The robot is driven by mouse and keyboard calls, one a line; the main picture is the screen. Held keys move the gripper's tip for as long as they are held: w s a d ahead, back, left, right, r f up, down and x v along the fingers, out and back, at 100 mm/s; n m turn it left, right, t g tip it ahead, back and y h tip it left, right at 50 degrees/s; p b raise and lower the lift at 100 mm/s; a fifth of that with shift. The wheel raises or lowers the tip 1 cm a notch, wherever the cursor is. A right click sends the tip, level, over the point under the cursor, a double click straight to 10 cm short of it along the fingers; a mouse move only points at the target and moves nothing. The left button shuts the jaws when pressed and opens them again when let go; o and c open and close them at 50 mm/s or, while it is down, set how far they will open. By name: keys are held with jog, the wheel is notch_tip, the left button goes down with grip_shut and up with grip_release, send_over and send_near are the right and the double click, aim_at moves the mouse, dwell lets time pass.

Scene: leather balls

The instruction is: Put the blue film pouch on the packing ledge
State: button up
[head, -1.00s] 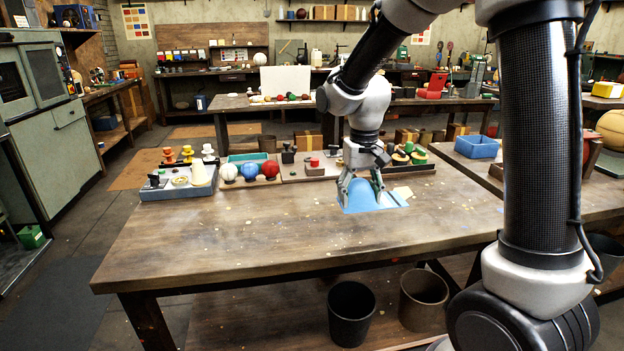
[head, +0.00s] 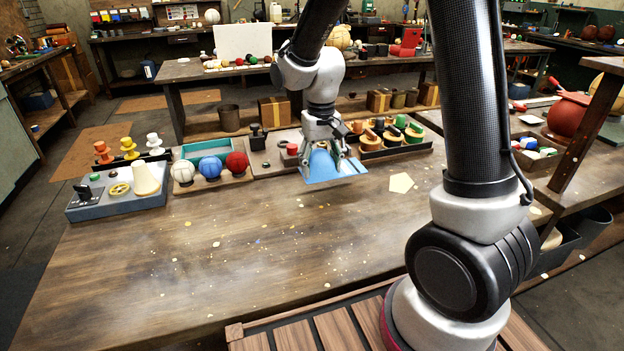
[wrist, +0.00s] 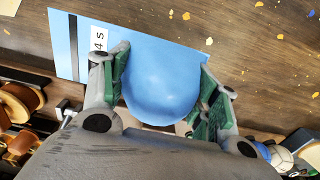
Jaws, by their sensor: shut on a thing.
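The blue film pouch (head: 335,170) is a flat blue sheet with a rounded bulge, a dark stripe and a white label. My gripper (head: 323,166) is shut on its bulge and holds it over the back part of the wooden table (head: 230,250). The wrist view shows the pouch (wrist: 160,85) between the two green-padded fingers of my gripper (wrist: 162,95), its flat edge reaching past them. The wood lies beyond the pouch there. I cannot make out for certain which surface is the packing ledge.
White, blue and red balls (head: 210,167) stand in a holder left of the gripper. A grey tray (head: 118,192) with small parts is further left. A dark rack (head: 395,147) of wooden pieces is behind and right. A cream pentagon (head: 401,182) lies nearby. The table's front is clear.

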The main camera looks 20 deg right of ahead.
aim_at(320, 191)
jog(key=shift+f, duration=2.75)
jog(key=o, duration=1.2)
jog(key=shift+f, duration=0.1)
